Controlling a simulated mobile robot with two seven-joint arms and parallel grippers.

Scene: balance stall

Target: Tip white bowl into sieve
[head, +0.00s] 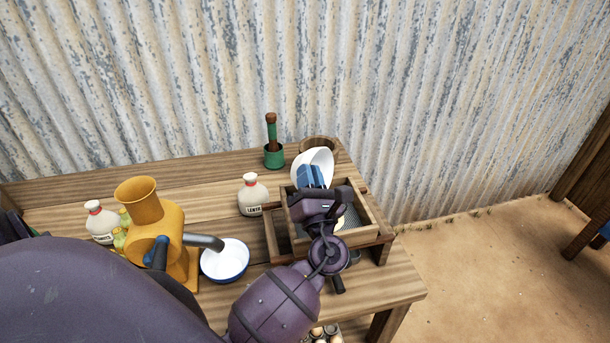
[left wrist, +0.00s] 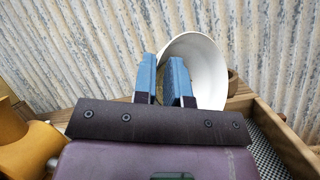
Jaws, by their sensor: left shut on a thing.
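The white bowl (head: 319,158) is tipped steeply on its side above the back part of the sieve (head: 371,228), a wooden frame with a grey mesh floor. My left gripper (head: 311,176), with blue fingers, is shut on the bowl's rim. In the left wrist view the bowl (left wrist: 207,62) shows its pale inside, beside the fingers (left wrist: 166,78), and the mesh (left wrist: 265,152) lies at lower right. A small pale yellowish patch shows on the mesh beside my wrist. My gripper and wrist hide much of the sieve. My right gripper is not in view.
A yellow grinder (head: 142,207) stands at left, its spout over a blue-and-white bowl (head: 226,262). A labelled bottle (head: 252,194) stands close left of the sieve. The table ends just right of the sieve.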

